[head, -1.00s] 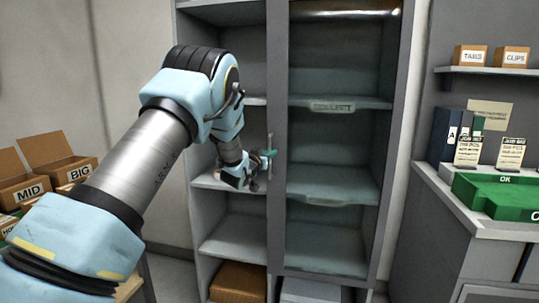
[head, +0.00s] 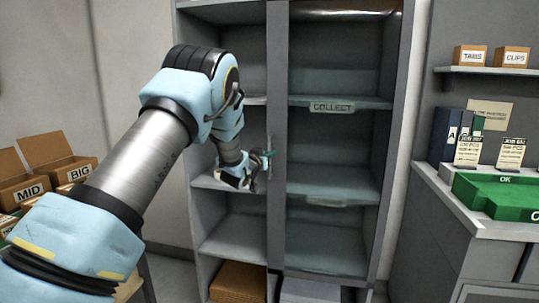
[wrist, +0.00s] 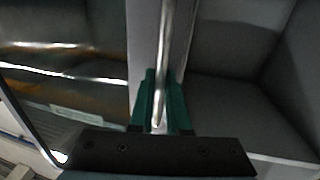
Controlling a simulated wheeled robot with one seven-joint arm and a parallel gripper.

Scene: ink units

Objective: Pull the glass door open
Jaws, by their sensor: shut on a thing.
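The tall grey cabinet (head: 394,150) has a glass door (head: 335,150) on its right half, over shelves seen through the pane. A vertical metal bar handle (head: 269,180) stands on the door's left stile. My gripper (head: 266,154) reaches it from the left, with its green fingers around the bar. In the wrist view, the handle (wrist: 179,35) runs between the two green fingers of my gripper (wrist: 161,105), which is shut on it. The glass (wrist: 60,85) shows reflections at the left there. I cannot tell how far the door stands from its frame.
Open shelves (head: 232,182) fill the cabinet's left half. Open cardboard boxes (head: 70,172) stand at the lower left. A counter with a green tray (head: 480,190) and a wall shelf (head: 490,70) with small boxes are at the right.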

